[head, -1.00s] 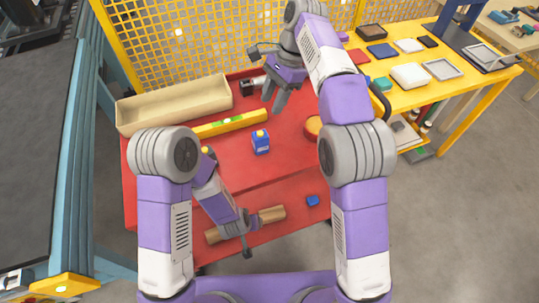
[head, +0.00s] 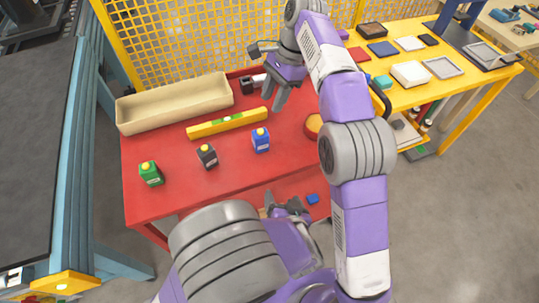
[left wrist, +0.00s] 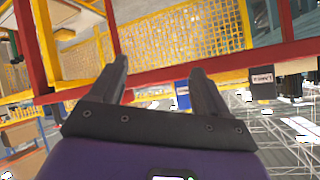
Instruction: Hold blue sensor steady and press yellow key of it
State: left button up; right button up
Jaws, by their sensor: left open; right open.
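The blue sensor (head: 261,142) stands upright on the red table (head: 235,178), with its yellow key (head: 261,132) on top. My right gripper (head: 276,104) is open and empty, above the table behind and slightly right of the sensor. My left gripper (head: 284,203) is open, low in front of the table's front edge, apart from the sensor. The left wrist view shows its two spread fingers (left wrist: 158,66) with nothing held. A small blue shape (left wrist: 182,92) shows beyond them; I cannot tell whether it is the sensor.
A black sensor (head: 207,157) and a green sensor (head: 151,174) stand left of the blue one. A yellow level (head: 228,122) and a beige tray (head: 172,104) lie behind. A small blue item (head: 312,199) lies on the lower shelf. A yellow mesh fence (head: 190,45) closes the back.

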aim_at(263, 145)
pick_arm(q)
jog(key=w+r+n, duration=0.1)
jog(key=w, duration=0.1)
jog(key=w+a+r+n+t+y, duration=0.1)
jog(key=w+n, duration=0.1)
jog(key=w, duration=0.1)
jog(key=w+r+n+y, duration=0.1)
jog(key=w+r, duration=0.1)
jog(key=shift+w+a+r+n+t, duration=0.1)
jog(key=shift+w+a+n+t, duration=0.05)
jog(key=shift+a+n+t, duration=0.25)
jog(key=shift+w+a+r+n+t+y, duration=0.2)
jog(key=shift+w+a+r+n, duration=0.05)
jog(key=shift+w+r+n, duration=0.25)
jog(key=shift+w+a+r+n+t+y, duration=0.25)
jog(key=shift+w+r+n, duration=0.15)
jog(key=shift+r, duration=0.2)
jog(key=w, duration=0.2)
jog(key=w+a, duration=0.1)
jog(key=shift+w+f+n, duration=0.2)
jog(key=shift+f+n, duration=0.1)
jog(key=shift+f, duration=0.1)
jog(key=shift+w+a, duration=0.1)
jog(key=shift+w, duration=0.1)
jog(key=shift+x, duration=2.65)
jog(key=shift+s+f, duration=0.1)
jog(key=c, duration=1.1)
pick_arm(e)
grip_shut()
